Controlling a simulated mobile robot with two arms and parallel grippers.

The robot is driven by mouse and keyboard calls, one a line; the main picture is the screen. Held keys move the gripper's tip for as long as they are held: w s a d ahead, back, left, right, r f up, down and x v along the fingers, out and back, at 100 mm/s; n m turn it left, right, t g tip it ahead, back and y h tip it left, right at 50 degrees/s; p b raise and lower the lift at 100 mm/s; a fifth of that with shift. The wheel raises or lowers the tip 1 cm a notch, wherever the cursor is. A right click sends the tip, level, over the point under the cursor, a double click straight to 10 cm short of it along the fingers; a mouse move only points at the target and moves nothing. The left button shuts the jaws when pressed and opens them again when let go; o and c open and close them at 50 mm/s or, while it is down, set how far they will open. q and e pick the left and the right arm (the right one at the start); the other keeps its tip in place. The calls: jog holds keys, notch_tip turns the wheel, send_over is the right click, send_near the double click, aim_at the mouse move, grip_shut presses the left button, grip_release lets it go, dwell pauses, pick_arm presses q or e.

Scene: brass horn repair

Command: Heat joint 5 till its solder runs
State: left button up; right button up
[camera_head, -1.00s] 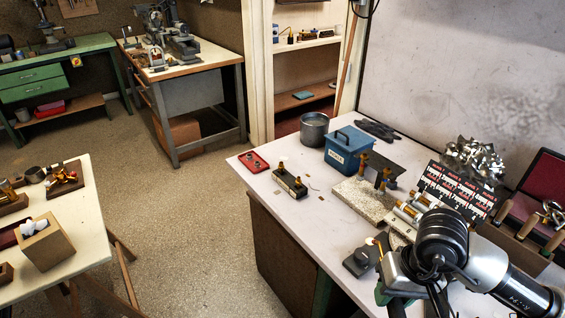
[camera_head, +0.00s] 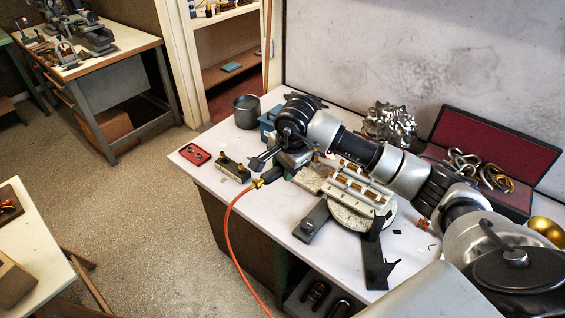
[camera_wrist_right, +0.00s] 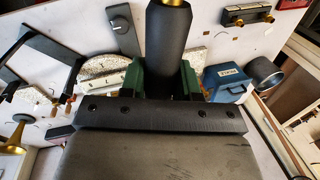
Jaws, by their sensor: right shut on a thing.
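My right gripper (camera_head: 284,167) is at the left part of the bench, shut on the black handle of a torch (camera_head: 270,175). A brass fitting and an orange hose (camera_head: 232,215) show at the torch in the head view. The right wrist view shows the black handle (camera_wrist_right: 171,50) between green pads, with brass at its top edge. The workpiece with brass tubes (camera_head: 358,184) sits on a round pale turntable (camera_head: 384,212), to the right of the gripper and apart from it. I cannot make out joint 5 or any flame. My left gripper is out of view.
A small block with brass pieces (camera_head: 232,169) and a red tray (camera_head: 195,154) lie near the bench's left end. A grey pot (camera_head: 246,111) and a partly hidden blue box (camera_head: 267,119) stand behind. A dark bracket (camera_head: 374,263) stands in front of the turntable.

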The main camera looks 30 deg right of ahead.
jog(key=d+f+b, duration=0.3)
jog(key=f+b, duration=0.2)
jog(key=f, duration=0.4)
jog(key=shift+w+d+f, duration=0.25)
jog(key=shift+w+f, duration=0.05)
jog(key=shift+w, duration=0.05)
dwell(2.4)
jog(key=a+r+p, duration=0.1)
jog(key=r+p, duration=0.1)
jog(key=r, duration=0.1)
jog(key=a+r+p, duration=0.1)
jog(key=r+p, duration=0.1)
jog(key=r, duration=0.2)
jog(key=a+r+p, duration=0.2)
jog(key=r, duration=0.2)
jog(key=shift+s+a, duration=0.1)
jog(key=shift+s, duration=0.3)
jog(key=shift+a+r, duration=0.15)
jog(key=shift+r, duration=0.1)
jog(key=shift+f, duration=0.1)
dwell(0.4)
